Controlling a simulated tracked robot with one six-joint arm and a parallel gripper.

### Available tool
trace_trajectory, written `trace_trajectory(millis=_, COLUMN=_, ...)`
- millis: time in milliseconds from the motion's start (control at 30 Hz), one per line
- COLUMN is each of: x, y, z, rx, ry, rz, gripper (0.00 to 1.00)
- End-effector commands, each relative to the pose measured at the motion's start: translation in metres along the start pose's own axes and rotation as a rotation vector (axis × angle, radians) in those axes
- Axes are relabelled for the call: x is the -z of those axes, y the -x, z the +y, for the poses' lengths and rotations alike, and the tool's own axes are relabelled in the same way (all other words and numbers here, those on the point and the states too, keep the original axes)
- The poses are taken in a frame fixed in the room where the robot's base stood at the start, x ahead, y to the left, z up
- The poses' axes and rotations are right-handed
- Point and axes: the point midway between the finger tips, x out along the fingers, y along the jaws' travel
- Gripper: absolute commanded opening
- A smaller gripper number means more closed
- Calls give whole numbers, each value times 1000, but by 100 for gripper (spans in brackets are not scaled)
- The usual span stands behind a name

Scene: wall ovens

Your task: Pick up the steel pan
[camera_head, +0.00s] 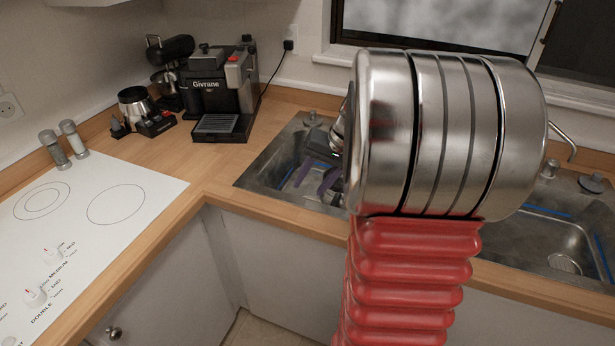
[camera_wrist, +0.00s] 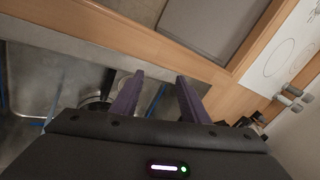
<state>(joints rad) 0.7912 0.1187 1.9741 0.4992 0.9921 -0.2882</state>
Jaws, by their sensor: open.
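My gripper (camera_wrist: 160,76) is open, its two purple fingers apart with nothing clearly between them. In the head view it shows over the left sink basin (camera_head: 262,170), partly hidden behind my large steel and red arm. A dark, shiny rounded thing, perhaps the steel pan (camera_wrist: 96,103), lies in the basin in the wrist view, left of the fingers and partly hidden by my gripper body. In the head view my arm covers most of that spot, and I cannot make out the pan's outline or handle.
A coffee machine (camera_head: 220,90), a grinder (camera_head: 170,70) and a smaller appliance (camera_head: 140,110) stand in the back corner. A white cooktop (camera_head: 85,215) lies at left with two shakers (camera_head: 62,147) behind it. The wooden counter (camera_head: 215,165) between is clear. The right basin (camera_head: 560,245) is partly visible.

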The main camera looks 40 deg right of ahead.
Motion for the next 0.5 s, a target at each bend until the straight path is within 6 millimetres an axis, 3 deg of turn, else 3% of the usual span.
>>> trace_trajectory(millis=200, x=44, y=-14, z=70, rx=61, ry=-157, rz=12, gripper=41)
trace_trajectory(millis=400, x=71, y=-24, z=134, rx=118, ry=-281, rz=35, gripper=41)
trace_trajectory(millis=500, x=79, y=-27, z=156, rx=139, ry=-319, rz=46, gripper=41)
